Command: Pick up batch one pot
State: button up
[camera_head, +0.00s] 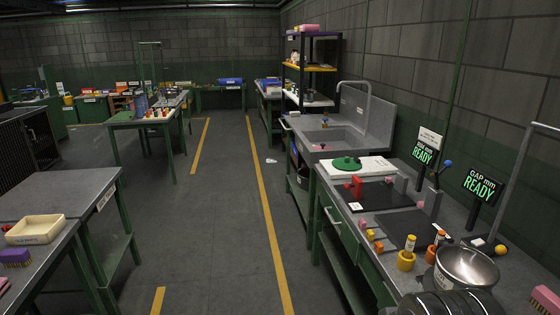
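A shiny metal rounded thing like a lidded pot (466,267) shows at the lower right, on or just in front of the right-hand bench. A small yellow pot-like cup (405,261) stands beside it to the left. An orange one (431,254) stands between them. I cannot read any batch label, so I cannot tell which is the batch one pot. Black ribbed rings (445,304) at the bottom edge hide the lower part of the metal thing. My gripper is not in view.
The grey bench (400,280) on the right carries small coloured parts, dark plates, a red block (357,186) and two READY signs (481,187). A sink (335,137) stands beyond. Tables (60,192) stand on the left. The floor aisle (228,230) between is clear.

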aim_at(309, 96)
jog(key=u, duration=0.15)
jog(key=i, duration=0.75)
jog(key=u, duration=0.4)
jog(key=i, duration=1.45)
jog(key=u, duration=0.35)
jog(key=i, duration=3.9)
jog(key=u, duration=0.1)
